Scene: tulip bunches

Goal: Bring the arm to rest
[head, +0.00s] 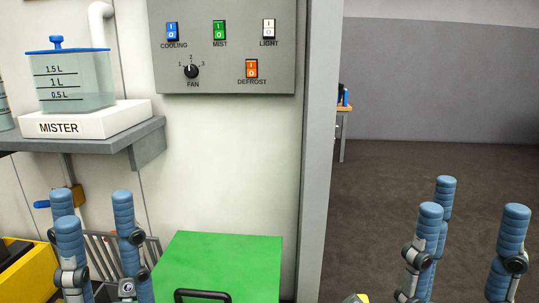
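My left gripper (97,215) stands at the lower left with its blue fingers pointing up and spread apart. It is open, and nothing shows between its fingers. My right gripper (471,214) stands at the lower right in front of the dark floor, fingers up and apart, also open and empty. Neither gripper is seen holding anything. My arms below the fingers are cut off by the bottom edge. No tulip bunches are in view.
A green box (217,262) with a black handle lies between my grippers. A grey switch panel (225,82) is on the wall. A mister tank (75,85) stands on a shelf (75,140) at the left. Open floor (430,160) lies beyond the door post (322,150).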

